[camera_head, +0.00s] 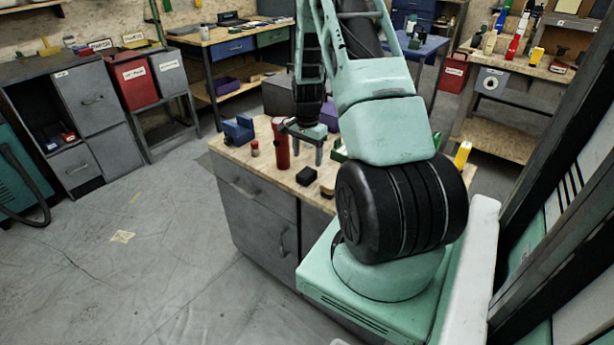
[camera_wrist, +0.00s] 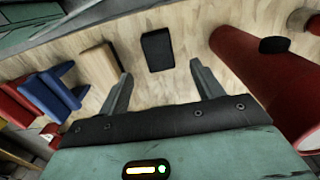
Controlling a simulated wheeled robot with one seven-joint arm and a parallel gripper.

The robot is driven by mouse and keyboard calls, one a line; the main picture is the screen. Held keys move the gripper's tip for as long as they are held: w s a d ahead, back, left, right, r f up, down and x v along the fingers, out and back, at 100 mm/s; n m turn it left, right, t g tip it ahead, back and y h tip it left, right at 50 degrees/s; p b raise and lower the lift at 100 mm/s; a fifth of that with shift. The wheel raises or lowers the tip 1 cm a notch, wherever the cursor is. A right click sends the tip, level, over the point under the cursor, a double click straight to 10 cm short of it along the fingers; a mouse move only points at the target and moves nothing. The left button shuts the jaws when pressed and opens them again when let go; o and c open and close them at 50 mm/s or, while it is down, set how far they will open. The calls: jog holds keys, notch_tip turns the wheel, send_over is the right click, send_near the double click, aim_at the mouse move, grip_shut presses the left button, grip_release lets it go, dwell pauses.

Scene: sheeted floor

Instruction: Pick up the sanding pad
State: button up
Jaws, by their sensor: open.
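A small black block (camera_head: 306,175), which looks like the sanding pad, lies flat on the wooden top of a grey cabinet. In the wrist view the black block (camera_wrist: 157,49) shows just beyond the gap between my fingertips, nothing touching it. My gripper (camera_head: 302,146) is open, points down and hangs above the worktop, behind the block in the head view. In the wrist view my gripper (camera_wrist: 161,70) has its fingers wide apart with nothing between them. A tan block (camera_wrist: 101,65) lies left of the black one.
A tall red cylinder (camera_head: 281,145) stands close to my gripper; it also fills the right of the wrist view (camera_wrist: 255,75). A small red-capped jar (camera_head: 255,148) and a blue tool (camera_head: 238,130) stand further left. Blue and red parts (camera_wrist: 48,92) lie left in the wrist view.

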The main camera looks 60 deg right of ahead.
aim_at(306, 173)
jog(key=shift+f, duration=0.95)
jog(key=shift+a+f+p, duration=0.2)
jog(key=shift+f+p, duration=0.1)
jog(key=shift+f, duration=1.05)
jog(key=shift+a+f+p, duration=0.2)
jog(key=shift+f+p, duration=0.05)
jog(key=shift+f, duration=1.1)
jog(key=c, duration=1.1)
